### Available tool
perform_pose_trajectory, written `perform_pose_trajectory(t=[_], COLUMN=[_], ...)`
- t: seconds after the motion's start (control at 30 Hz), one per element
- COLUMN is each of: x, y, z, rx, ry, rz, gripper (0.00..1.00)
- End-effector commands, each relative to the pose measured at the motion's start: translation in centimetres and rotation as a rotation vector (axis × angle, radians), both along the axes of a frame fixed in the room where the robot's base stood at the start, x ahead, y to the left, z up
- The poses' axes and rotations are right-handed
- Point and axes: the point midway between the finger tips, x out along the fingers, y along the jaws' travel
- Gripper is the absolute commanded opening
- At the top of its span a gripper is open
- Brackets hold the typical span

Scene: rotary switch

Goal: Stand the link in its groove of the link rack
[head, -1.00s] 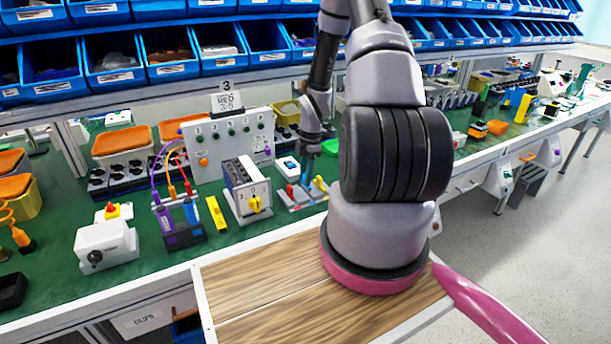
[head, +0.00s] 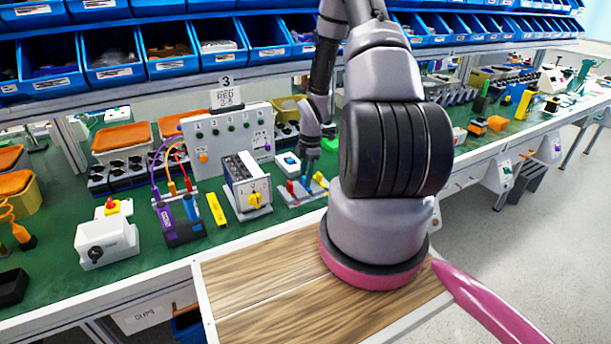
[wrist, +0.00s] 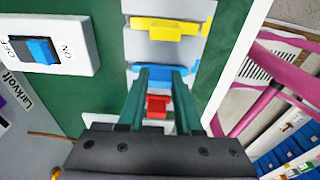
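The link rack (head: 300,197) is a small grey plate on the green bench top. A red link (head: 290,187), a blue link and a yellow link (head: 320,179) are on it. In the wrist view the yellow link (wrist: 165,28) lies across the rack (wrist: 150,48) at the top. The blue link (wrist: 133,72) is at my fingertips and its ends show on both sides. The red link (wrist: 157,106) shows between my fingers. My gripper (wrist: 165,72) points down at the rack with a gap between its teal fingers. Whether they clamp the blue link is unclear.
A white ON/OFF switch box (head: 287,163) stands behind the rack. A rotary switch box (head: 247,184) with a yellow knob stands to its left. A yellow block (head: 216,210) and a dark plug block (head: 182,229) are farther left.

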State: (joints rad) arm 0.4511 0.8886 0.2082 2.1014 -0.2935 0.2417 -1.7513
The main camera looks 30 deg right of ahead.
Motion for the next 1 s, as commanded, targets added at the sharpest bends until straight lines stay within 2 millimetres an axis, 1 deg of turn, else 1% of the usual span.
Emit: perform_pose_trajectory(t=[0.03, 0.07, 0.1, 0.37, 0.47, 0.57, 0.8, 0.9, 1.0], x=[0.0, 0.0, 0.0, 0.0, 0.1, 0.1, 0.1, 0.1, 0.1], y=[0.0, 0.0, 0.0, 0.0, 0.0, -0.3, -0.9, -1.1, -1.2], z=[0.0, 0.0, 0.0, 0.0, 0.4, 1.6, 6.4, 8.2, 9.6], rx=[0.000, 0.000, 0.000, 0.000, 0.000, -0.001, -0.002, -0.001, -0.001], ry=[0.000, 0.000, 0.000, 0.000, -0.001, -0.003, -0.005, -0.004, -0.002], rz=[0.000, 0.000, 0.000, 0.001, 0.000, 0.000, -0.001, -0.001, -0.001], gripper=[0.49, 0.60, 0.68, 0.68, 0.68, 0.68, 0.68, 0.68, 0.68])
